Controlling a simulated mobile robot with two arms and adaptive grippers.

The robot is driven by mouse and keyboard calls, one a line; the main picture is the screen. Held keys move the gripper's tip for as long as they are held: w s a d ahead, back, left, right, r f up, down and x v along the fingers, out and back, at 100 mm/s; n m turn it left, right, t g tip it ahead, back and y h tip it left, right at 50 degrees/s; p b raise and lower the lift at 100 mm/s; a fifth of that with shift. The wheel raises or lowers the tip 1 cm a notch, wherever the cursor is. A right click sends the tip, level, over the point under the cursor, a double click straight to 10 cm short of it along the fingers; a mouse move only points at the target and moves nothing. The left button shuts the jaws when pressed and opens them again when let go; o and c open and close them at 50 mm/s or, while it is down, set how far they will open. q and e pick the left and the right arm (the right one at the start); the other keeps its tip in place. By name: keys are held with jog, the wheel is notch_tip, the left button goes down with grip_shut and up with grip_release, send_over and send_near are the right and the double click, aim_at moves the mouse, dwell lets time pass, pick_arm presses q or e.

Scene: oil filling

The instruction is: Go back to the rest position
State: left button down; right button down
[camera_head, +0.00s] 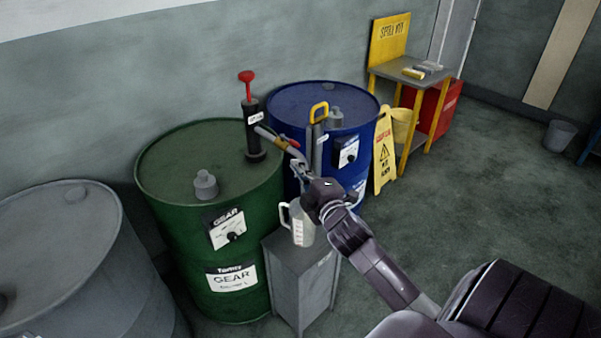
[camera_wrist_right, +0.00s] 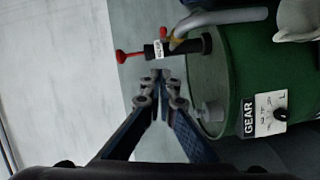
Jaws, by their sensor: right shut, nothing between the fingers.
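My right gripper (camera_head: 303,172) is shut and empty. In the head view it is in front of the blue drum (camera_head: 350,110), above the grey cabinet (camera_head: 300,275) and close to the pump hose. In the right wrist view its fingertips (camera_wrist_right: 161,76) meet, with the green drum (camera_wrist_right: 222,75) and the red-handled pump (camera_wrist_right: 168,49) beyond them. My left gripper is in neither view.
A clear measuring jug (camera_head: 302,225) stands on the cabinet, just below my gripper. The green drum (camera_head: 165,190) with its black pump (camera_head: 251,125) stands left, beside a grey drum (camera_head: 70,245). A yellow floor sign (camera_head: 383,155) stands behind.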

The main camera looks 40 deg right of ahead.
jog(key=s+a+f+m+g+y, duration=0.1)
jog(key=s+a+f+m+g, duration=0.3)
jog(key=f, duration=1)
jog(key=s+f+g+y, duration=0.1)
jog(key=s+f, duration=0.4)
jog(key=f, duration=0.8)
jog(key=s+a+f+m+g, duration=0.25)
jog(key=s+f, duration=0.25)
jog(key=f, duration=0.9)
jog(key=s+a+f+m+g+y, duration=0.15)
jog(key=s+a+f, duration=0.25)
jog(key=s+f, duration=0.45)
jog(key=s+a+f+g, duration=0.3)
jog(key=s+f, duration=0.4)
jog(key=s, duration=0.2)
jog(key=s+a+f+m+g, duration=0.1)
jog(key=s+a+f+g, duration=0.1)
jog(key=s, duration=0.7)
jog(key=s+a+f+m+g+y, duration=0.1)
jog(key=s+a+f, duration=0.3)
jog(key=s, duration=0.5)
jog(key=shift+s+a+f+g+b, duration=0.2)
jog(key=shift+s+f+g+b, duration=0.1)
jog(key=shift+g+b, duration=0.15)
